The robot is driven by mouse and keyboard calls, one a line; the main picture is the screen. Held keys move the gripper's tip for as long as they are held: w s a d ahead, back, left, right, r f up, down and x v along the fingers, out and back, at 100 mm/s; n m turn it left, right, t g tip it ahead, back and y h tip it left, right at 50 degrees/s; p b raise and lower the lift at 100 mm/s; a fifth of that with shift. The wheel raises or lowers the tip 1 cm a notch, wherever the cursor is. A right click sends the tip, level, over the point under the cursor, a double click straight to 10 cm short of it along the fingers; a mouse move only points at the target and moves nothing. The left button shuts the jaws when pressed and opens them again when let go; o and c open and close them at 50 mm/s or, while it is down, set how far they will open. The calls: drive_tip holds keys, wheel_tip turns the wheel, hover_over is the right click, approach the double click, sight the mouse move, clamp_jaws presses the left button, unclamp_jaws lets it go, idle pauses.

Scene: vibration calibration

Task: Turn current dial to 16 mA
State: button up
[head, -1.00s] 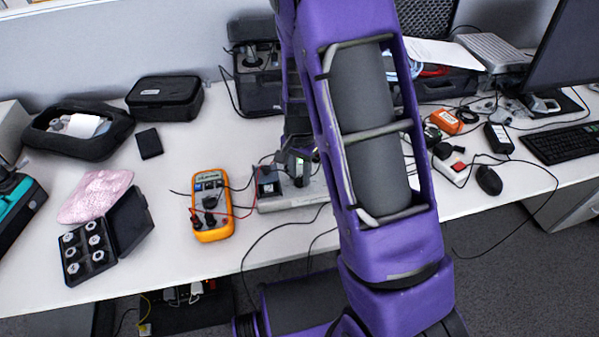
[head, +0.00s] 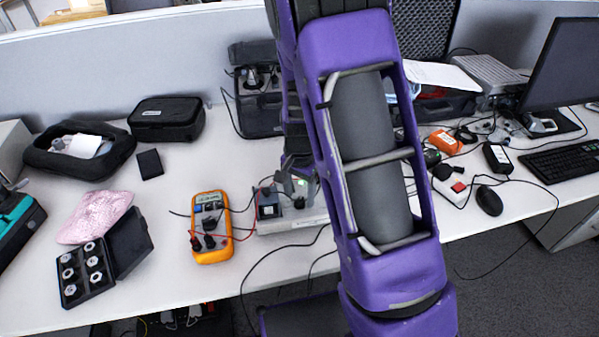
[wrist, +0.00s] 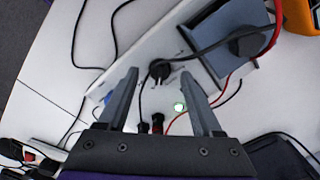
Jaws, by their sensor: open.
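A black round knob (wrist: 159,69), which looks like the current dial, sits on a pale flat unit (wrist: 118,82) on the desk. The unit also shows in the head view (head: 290,224), partly hidden by my arm. My gripper (wrist: 159,74) is open and empty, its fingertips on either side of the knob in the wrist view. I cannot tell whether they reach down around it. In the head view my gripper (head: 298,186) is over the unit. The dial's marks are not readable.
An orange multimeter (head: 212,246) with red and black leads lies left of the unit. A dark block (head: 268,205) stands on the unit close to my gripper. Cables cross the unit. An open black case (head: 130,240) with metal pieces lies farther left.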

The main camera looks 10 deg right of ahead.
sight(299, 199)
wheel_tip(299, 199, up, 17)
drive_tip(key=p, duration=0.2)
drive_tip(key=shift+f, duration=0.1)
idle(0.4)
